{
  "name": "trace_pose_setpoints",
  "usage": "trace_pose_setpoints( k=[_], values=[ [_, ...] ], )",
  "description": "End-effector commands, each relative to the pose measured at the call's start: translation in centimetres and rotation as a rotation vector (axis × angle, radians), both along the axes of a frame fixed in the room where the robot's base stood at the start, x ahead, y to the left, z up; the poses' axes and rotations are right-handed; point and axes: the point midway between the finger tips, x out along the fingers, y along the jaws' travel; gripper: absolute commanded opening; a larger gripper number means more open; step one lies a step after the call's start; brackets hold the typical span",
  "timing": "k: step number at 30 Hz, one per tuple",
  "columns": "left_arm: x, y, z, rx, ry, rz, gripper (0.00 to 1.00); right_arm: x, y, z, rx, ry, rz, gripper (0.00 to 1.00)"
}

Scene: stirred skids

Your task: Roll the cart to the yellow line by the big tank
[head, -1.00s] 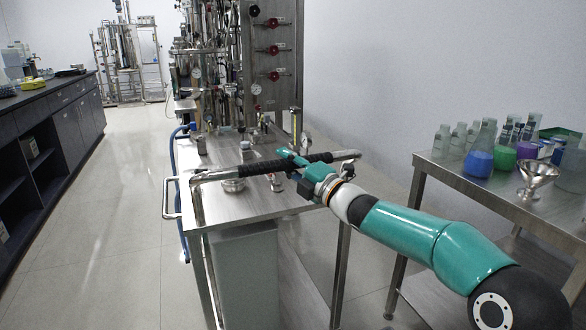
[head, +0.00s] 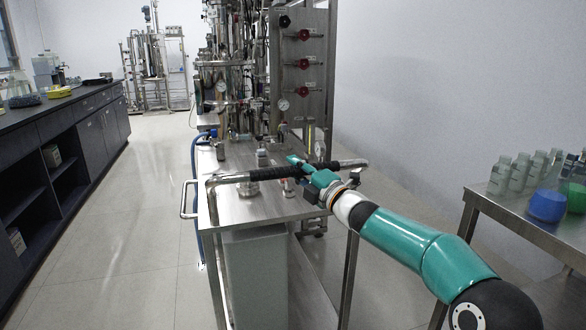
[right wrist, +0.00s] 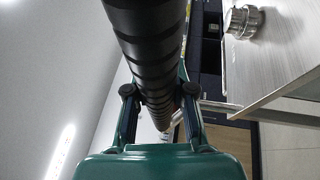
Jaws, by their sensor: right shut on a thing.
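The steel cart (head: 268,208) stands in front of me in the head view, with pipes, gauges and red-handled valves at its far end. Its push bar (head: 232,176) has a black ribbed grip and runs across the near end. My right gripper (head: 308,172) is shut on this bar, right of its middle. In the right wrist view the black grip (right wrist: 150,45) passes between the fingers of the gripper (right wrist: 158,95). My left gripper is out of view. A steel-framed rig with vessels (head: 152,65) stands far back; I cannot tell if it is the big tank. I see no yellow line.
A dark lab bench (head: 75,125) runs along the left. A steel table (head: 530,222) with bottles and a blue-filled flask (head: 546,206) stands close on the right. The pale tiled floor (head: 150,210) between bench and cart is clear. A wall is at the right.

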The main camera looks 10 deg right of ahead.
Motion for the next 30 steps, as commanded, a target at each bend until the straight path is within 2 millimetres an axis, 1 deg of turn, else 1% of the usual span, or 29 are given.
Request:
trace_pose_setpoints(
  k=[1,9,10,12,15,25,30],
  values=[
    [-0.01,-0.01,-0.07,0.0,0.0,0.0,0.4,0.19,-0.12,-1.29,-0.007,0.022,-0.003,0.0],
    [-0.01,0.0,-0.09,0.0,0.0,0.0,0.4,0.15,-0.42,-1.37,-0.008,0.023,-0.008,0.0],
    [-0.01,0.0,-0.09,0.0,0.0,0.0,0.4,0.16,-0.45,-1.38,-0.008,0.023,-0.008,0.25],
    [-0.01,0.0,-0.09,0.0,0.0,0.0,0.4,0.15,-0.48,-1.37,-0.008,0.022,-0.008,0.37],
    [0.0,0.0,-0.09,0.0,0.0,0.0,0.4,0.11,-0.5,-1.19,-0.007,0.019,-0.008,0.51],
    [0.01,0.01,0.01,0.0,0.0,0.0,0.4,-0.06,-0.48,-0.59,-0.004,0.01,-0.007,0.51],
    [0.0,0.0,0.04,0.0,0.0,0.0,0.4,-0.77,-0.82,-0.57,-0.004,0.008,-0.006,0.51]
  ],
)
